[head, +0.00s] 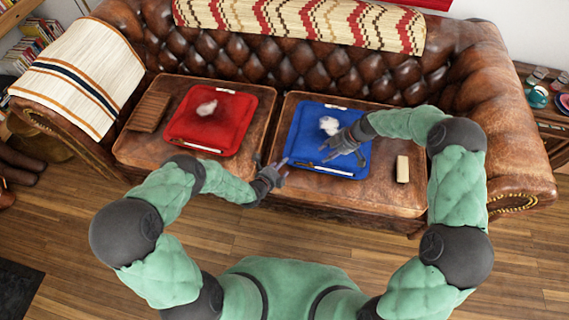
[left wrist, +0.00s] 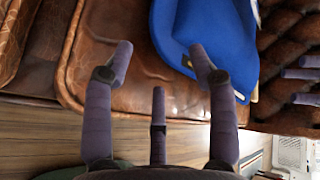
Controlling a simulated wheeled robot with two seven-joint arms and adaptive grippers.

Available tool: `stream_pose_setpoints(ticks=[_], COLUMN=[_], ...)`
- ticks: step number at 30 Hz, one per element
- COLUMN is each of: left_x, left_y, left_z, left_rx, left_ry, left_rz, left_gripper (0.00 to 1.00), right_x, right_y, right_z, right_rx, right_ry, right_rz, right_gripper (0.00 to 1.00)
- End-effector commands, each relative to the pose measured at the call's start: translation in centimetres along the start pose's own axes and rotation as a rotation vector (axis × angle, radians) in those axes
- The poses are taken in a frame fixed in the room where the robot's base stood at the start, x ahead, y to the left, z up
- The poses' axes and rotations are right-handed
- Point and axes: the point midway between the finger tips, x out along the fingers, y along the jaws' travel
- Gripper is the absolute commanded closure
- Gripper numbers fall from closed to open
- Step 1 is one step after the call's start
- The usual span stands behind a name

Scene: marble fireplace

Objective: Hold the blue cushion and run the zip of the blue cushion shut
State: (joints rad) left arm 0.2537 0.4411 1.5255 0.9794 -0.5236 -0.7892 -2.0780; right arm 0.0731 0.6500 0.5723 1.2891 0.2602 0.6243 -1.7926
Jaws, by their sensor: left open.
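The blue cushion (head: 304,130) lies flat on the right sofa seat, with a white tuft on top and a pale line, seemingly its zip (head: 318,168), along its front edge. The left wrist view shows a corner of the blue cushion (left wrist: 218,40). My left gripper (head: 284,168) is open and empty just left of the cushion's front left corner. In that wrist view one finger overlaps the cushion; contact is unclear. My right gripper (head: 338,155) has its fingers spread over the cushion's front right part. I cannot make out the zip pull.
A red cushion (head: 214,119) with a white tuft lies on the left seat. A brown slatted item (head: 150,112) is at its left. A small beige block (head: 402,169) lies right of the blue cushion. The tufted sofa back (head: 290,68) rises behind.

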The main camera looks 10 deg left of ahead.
Motion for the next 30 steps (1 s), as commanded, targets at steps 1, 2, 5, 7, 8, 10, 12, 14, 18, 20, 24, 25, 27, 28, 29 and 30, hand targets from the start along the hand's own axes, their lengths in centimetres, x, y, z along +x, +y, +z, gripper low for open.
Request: stream_pose_setpoints(ticks=[1, 2, 5, 7, 8, 10, 12, 14, 18, 20, 24, 25, 27, 28, 29, 30], left_x=[0.6, 1.0, 1.9, 2.5, 2.7, 3.1, 3.4, 3.5, 3.6, 3.6, 3.6, 3.6, 3.6, 3.6, 3.6, 3.6], left_y=[0.0, 0.0, 0.0, 0.0, 0.0, 0.0, 0.0, 0.0, 0.0, 0.0, 0.0, 0.0, 0.0, 0.0, 0.0, 0.0], left_z=[-0.1, -0.1, -0.1, -0.1, -0.1, -0.1, -0.1, -0.1, 0.0, 0.0, 0.0, 0.0, 0.0, 0.0, 0.0, 0.0], left_rx=[0.0, 0.0, -0.001, -0.001, -0.001, -0.001, -0.001, -0.001, -0.001, -0.001, -0.001, -0.001, -0.001, -0.001, -0.001, -0.001], left_ry=[0.001, 0.001, 0.001, 0.001, 0.001, 0.0, 0.001, 0.001, 0.0, 0.0, 0.0, 0.0, 0.0, 0.0, 0.0, 0.0], left_rz=[-0.001, -0.001, 0.001, 0.0, 0.0, 0.0, 0.0, 0.0, 0.0, 0.0, 0.0, 0.0, 0.0, 0.0, 0.0, 0.0], left_gripper=[0.42, 0.42, 0.42, 0.42, 0.42, 0.42, 0.42, 0.42, 0.42, 0.42, 0.51, 0.59, 0.79, 0.87, 0.96, 1.0], right_x=[0.0, 0.0, 0.0, 0.0, 0.0, 0.0, 0.0, 0.0, 0.0, 0.0, 0.0, 0.0, 0.0, 0.0, 0.0, 0.0], right_y=[0.0, 0.0, 0.0, 0.0, 0.0, 0.0, 0.0, 0.0, 0.0, 0.0, 0.0, 0.0, 0.0, 0.0, 0.0, 0.0], right_z=[0.0, 0.0, 0.0, 0.0, 0.0, 0.0, 0.0, 0.0, 0.0, 0.0, 0.0, 0.0, 0.0, 0.0, 0.0, 0.0], right_rx=[0.0, 0.0, 0.0, 0.0, 0.0, 0.0, 0.0, 0.0, 0.0, 0.0, 0.0, 0.0, 0.0, 0.0, 0.0, 0.0], right_ry=[0.0, 0.0, 0.0, 0.0, 0.0, 0.0, 0.0, 0.0, 0.0, 0.0, 0.0, 0.0, 0.0, 0.0, 0.0, 0.0], right_rz=[0.0, 0.0, 0.0, 0.0, 0.0, 0.0, 0.0, 0.0, 0.0, 0.0, 0.0, 0.0, 0.0, 0.0, 0.0, 0.0], right_gripper=[0.61, 0.61, 0.61, 0.61, 0.61, 0.61, 0.61, 0.61, 0.61, 0.61, 0.61, 0.61, 0.61, 0.61, 0.61, 0.61])
